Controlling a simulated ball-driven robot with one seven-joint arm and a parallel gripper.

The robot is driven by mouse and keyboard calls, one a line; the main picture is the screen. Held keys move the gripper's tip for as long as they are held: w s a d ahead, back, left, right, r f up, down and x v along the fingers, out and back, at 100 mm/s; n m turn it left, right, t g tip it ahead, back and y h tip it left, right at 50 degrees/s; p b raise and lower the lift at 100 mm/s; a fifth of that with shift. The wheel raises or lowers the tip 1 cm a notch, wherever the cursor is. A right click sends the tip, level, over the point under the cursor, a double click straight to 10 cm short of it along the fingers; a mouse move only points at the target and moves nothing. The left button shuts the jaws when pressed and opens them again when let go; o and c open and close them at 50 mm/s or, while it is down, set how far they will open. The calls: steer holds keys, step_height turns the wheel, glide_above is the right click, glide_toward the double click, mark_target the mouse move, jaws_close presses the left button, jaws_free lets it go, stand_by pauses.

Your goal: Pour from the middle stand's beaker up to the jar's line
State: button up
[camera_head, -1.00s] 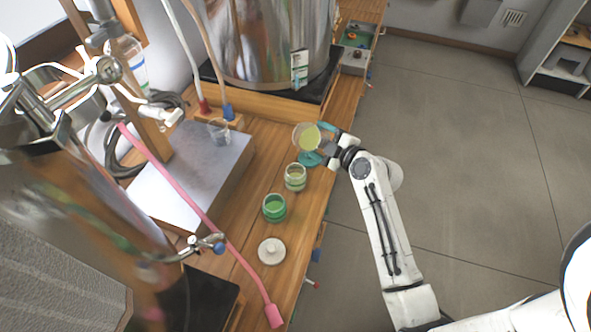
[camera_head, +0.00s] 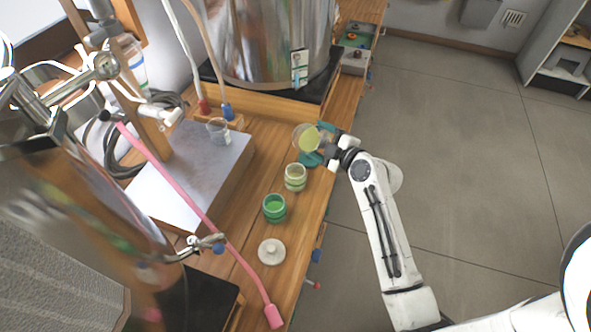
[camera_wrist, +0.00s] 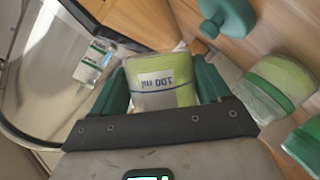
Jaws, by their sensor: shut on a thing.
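My gripper (camera_head: 324,142) is shut on a clear beaker (camera_head: 300,138) holding yellow-green liquid. The beaker appears tilted, above the bench's right edge; I see no stream leaving it. In the wrist view the beaker (camera_wrist: 162,80) sits between the green fingers (camera_wrist: 163,92), with an upside-down "100 ml" mark and a dark line. A glass jar (camera_head: 295,177) with a pale yellow-green content and a green band stands just nearer than the beaker; it also shows in the wrist view (camera_wrist: 278,85). I cannot tell its level against a line. A second jar (camera_head: 274,208) looks deeper green.
A green knobbed lid (camera_head: 311,160) lies beside the pale jar. A white lid (camera_head: 271,252) lies nearer. A small beaker (camera_head: 219,130) stands on the grey block (camera_head: 200,178) at left. A pink hose (camera_head: 185,190) crosses the bench. A steel vessel (camera_head: 265,40) stands behind.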

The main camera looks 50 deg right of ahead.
steer(key=shift+d+n+b, duration=0.1)
steer(key=shift+n+b, duration=0.2)
steer(key=shift+n, duration=0.1)
stand_by(0.8)
steer(key=shift+r+n+t+h, duration=0.4)
steer(key=shift+r+n, duration=0.15)
steer(key=shift+n, duration=0.05)
stand_by(1.8)
steer(key=shift+f+n+b, duration=0.1)
steer(key=shift+n+b, duration=0.25)
steer(key=shift+n, duration=0.05)
stand_by(1.5)
